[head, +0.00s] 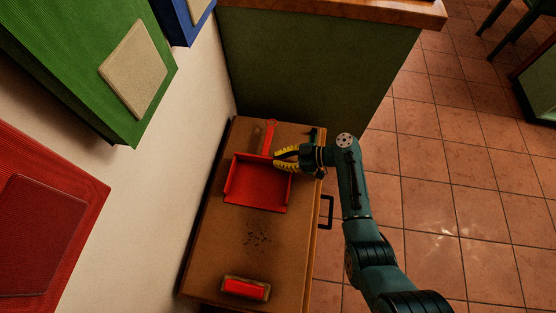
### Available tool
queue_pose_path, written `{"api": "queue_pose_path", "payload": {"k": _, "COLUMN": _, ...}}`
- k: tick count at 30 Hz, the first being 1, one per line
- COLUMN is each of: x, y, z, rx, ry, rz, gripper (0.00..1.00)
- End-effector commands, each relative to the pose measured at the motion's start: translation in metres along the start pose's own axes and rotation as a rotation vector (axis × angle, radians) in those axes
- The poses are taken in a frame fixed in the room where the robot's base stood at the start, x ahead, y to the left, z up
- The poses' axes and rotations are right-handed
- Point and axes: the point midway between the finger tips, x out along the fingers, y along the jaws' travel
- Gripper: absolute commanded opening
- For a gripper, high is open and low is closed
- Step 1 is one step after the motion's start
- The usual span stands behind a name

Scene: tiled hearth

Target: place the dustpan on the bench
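A red dustpan (256,186) lies on the brown wooden top of a low bench-like unit (211,241). Its tray faces up and its narrow red handle points to the back, away from the camera. My gripper (275,158), with yellow fingers, is at the dustpan's back right corner, just right of the handle base. The fingers point left and show a gap between their tips. I see nothing clearly held between them, and contact with the dustpan's rim cannot be made out.
Dark specks (257,234) lie in front of the dustpan, and a red-topped brush or block (246,288) near the front edge. A dark pull handle (326,212) sticks out at right. A green counter (318,65) stands behind; a pale wall is at left. Tiled floor is open at right.

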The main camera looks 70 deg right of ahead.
Motion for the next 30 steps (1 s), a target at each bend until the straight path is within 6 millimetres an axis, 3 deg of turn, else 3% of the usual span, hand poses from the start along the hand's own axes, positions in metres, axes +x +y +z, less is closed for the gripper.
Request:
{"api": "queue_pose_path", "payload": {"k": 3, "x": 0.001, "y": 0.0, "z": 0.001, "rx": 0.001, "ry": 0.001, "rz": 0.0, "gripper": 0.0}}
{"api": "queue_pose_path", "payload": {"k": 8, "x": 0.001, "y": 0.0, "z": 0.002, "rx": 0.001, "ry": 0.0, "rz": 0.0, "gripper": 0.31}}
{"api": "queue_pose_path", "payload": {"k": 18, "x": 0.0, "y": 0.0, "z": -0.001, "rx": -0.001, "ry": 0.0, "rz": 0.0, "gripper": 0.33}}
{"api": "queue_pose_path", "payload": {"k": 23, "x": -0.029, "y": 0.001, "z": -0.004, "rx": 0.003, "ry": 0.0, "rz": 0.006, "gripper": 0.33}}
{"api": "queue_pose_path", "payload": {"k": 30, "x": -0.09, "y": 0.001, "z": -0.004, "rx": 0.003, "ry": 0.0, "rz": 0.005, "gripper": 0.33}}
